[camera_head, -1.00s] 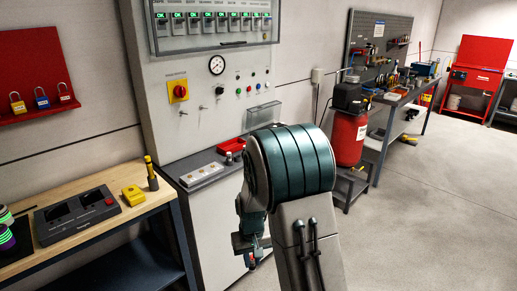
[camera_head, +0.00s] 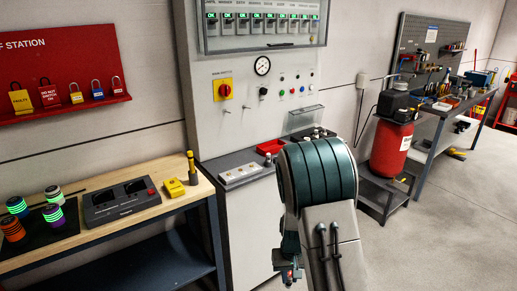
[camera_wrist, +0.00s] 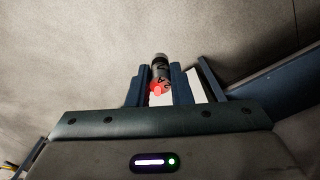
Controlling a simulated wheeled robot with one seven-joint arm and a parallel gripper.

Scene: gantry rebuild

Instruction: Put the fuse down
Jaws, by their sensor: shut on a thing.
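My gripper (camera_wrist: 160,75) is shut on the fuse (camera_wrist: 161,66), a small dark cylinder with a grey cap and a red end, held between the two fingers in the wrist view. In the head view my gripper (camera_head: 289,268) hangs low, in front of the grey cabinet's white front and below its ledge. The fuse is too small there to make out clearly. My arm hides part of the cabinet's right side.
The grey ledge (camera_head: 222,163) bears a pale block (camera_head: 240,174) and a red tray (camera_head: 271,146). Left is a wooden bench (camera_head: 150,217) with a dark device (camera_head: 121,203), yellow box (camera_head: 174,187) and several striped cylinders. A red tank (camera_head: 390,149) stands right.

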